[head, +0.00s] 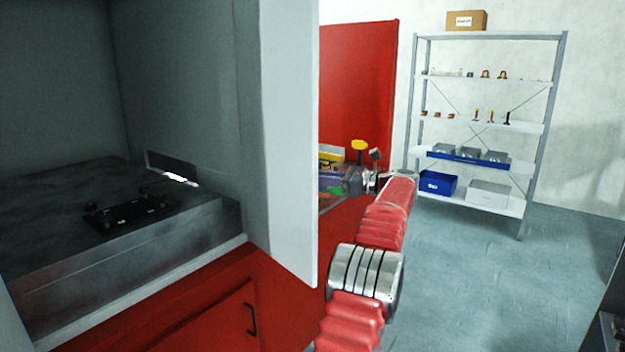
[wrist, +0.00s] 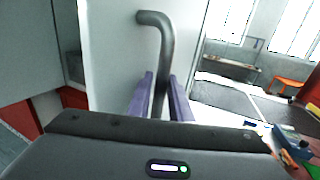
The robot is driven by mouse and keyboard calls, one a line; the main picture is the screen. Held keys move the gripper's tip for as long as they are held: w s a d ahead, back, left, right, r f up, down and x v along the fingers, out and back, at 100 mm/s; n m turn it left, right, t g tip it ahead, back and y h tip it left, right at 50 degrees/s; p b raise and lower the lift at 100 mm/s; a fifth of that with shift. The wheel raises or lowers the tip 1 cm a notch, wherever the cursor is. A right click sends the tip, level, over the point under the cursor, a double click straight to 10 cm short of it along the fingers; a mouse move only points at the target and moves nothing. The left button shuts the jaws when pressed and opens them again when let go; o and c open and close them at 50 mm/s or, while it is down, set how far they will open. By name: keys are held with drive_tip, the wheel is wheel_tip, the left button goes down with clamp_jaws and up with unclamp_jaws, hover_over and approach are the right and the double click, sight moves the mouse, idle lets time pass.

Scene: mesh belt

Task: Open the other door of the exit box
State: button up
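The exit box (head: 60,270) fills the left of the head view, with its front open and a dark grey interior. A pale grey door panel (head: 292,150) stands swung outward at its right side. In the wrist view a pale door (wrist: 112,50) carries a bent grey bar handle (wrist: 165,50). My gripper (wrist: 162,85) has its two purple fingers closely either side of that bar and appears shut on it. In the head view my gripper (head: 362,180) is small and partly hidden at the end of my red arm, beyond the door panel.
Inside the box a black fixture (head: 130,212) sits on a metal block. A red cabinet with a black handle (head: 252,318) lies below. A red panel (head: 358,85) stands behind my arm. A shelf rack (head: 485,60) stands at the back wall.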

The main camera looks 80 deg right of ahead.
drive_tip(key=o, duration=0.3)
drive_tip(key=shift+s, duration=0.1)
drive_tip(key=s, duration=0.4)
drive_tip(key=s+a, duration=0.1)
drive_tip(key=s, duration=0.8)
drive_tip(key=shift+s+a+f, duration=0.1)
drive_tip(key=shift+s+a, duration=0.1)
drive_tip(key=shift+s, duration=0.05)
